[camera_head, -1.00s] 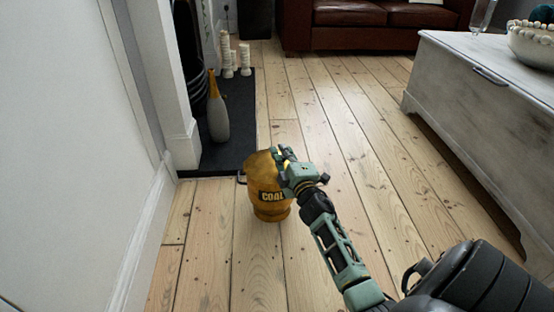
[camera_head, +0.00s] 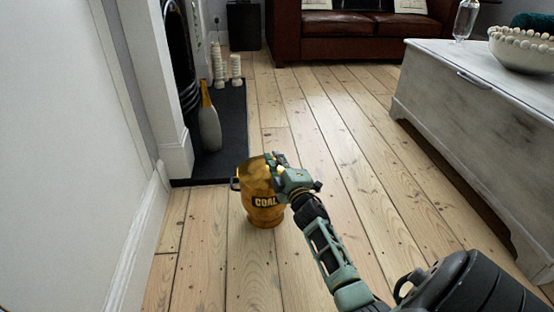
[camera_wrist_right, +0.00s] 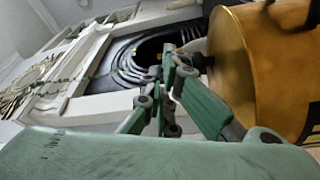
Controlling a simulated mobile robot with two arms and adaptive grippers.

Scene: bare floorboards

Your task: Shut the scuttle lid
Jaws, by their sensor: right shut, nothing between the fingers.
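The brass-coloured coal scuttle (camera_head: 263,205), with a dark COAL label, stands upright on the floorboards in the head view. Its lid (camera_head: 254,172) is at the top, partly hidden by my right gripper; I cannot tell from here whether it is fully down. My right gripper (camera_head: 273,163) is shut and empty, at the scuttle's top on its right side. In the right wrist view the gripper's fingers (camera_wrist_right: 168,70) are close together beside the scuttle's golden wall (camera_wrist_right: 270,65); contact is unclear. My left gripper is not in view.
A dark hearth slab (camera_head: 232,130) with a grey and yellow bottle-shaped object (camera_head: 209,125) and white candles (camera_head: 226,70) lies behind to the left. A whitewashed chest (camera_head: 450,110) stands at right, a brown sofa (camera_head: 350,48) at the back. Floor between is clear.

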